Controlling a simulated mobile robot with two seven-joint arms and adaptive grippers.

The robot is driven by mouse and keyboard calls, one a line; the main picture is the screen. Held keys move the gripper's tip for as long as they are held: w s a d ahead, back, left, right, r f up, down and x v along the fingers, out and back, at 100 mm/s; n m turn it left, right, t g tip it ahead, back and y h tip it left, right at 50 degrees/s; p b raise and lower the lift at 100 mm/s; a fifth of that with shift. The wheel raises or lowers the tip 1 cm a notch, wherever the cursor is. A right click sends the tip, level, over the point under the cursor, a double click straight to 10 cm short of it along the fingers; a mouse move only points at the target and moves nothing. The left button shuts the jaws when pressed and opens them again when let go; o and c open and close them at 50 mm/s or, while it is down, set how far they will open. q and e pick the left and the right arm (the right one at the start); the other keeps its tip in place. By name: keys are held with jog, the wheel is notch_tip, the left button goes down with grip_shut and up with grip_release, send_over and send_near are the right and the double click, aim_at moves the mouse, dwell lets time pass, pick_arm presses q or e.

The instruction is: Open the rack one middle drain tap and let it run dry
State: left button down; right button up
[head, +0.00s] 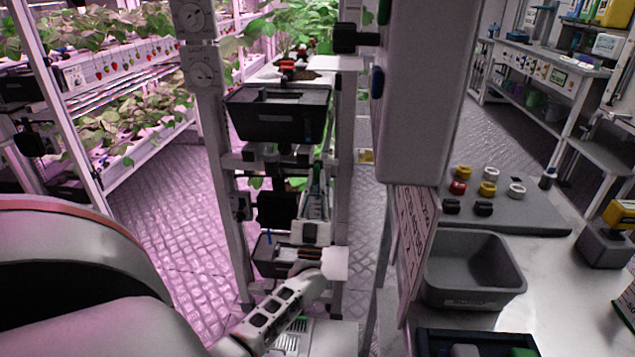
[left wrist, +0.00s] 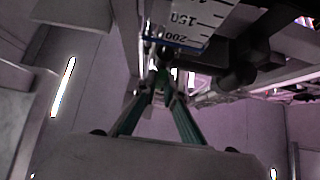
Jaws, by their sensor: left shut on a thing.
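The rack (head: 216,130) stands in the middle of the head view, with black trays and boxes at several heights. My left gripper (head: 322,268) reaches into its lower part, by a low black tray (head: 268,262). In the left wrist view, the two teal fingers (left wrist: 162,78) come together at a small part just below a white graduated scale (left wrist: 190,22) marked 150 and 200. They are shut on what appears to be the drain tap, mostly hidden by the fingertips and the scale. Whether water runs cannot be seen. My right gripper is not in view.
A grey bin (head: 470,262) and a dark mat (head: 500,218) with several coloured caps are on the bench at right. A black crate (head: 425,340) is at the bottom. Planted racks (head: 75,130) stand at left. The tiled floor (head: 175,230) between is clear.

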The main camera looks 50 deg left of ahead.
pick_arm(q)
jog(key=shift+n, duration=0.4)
jog(key=c, duration=2.2)
grip_release()
jog(key=shift+o, duration=0.3)
jog(key=v, duration=1.2)
jog(key=shift+w+r, duration=0.1)
jog(key=shift+r, duration=0.05)
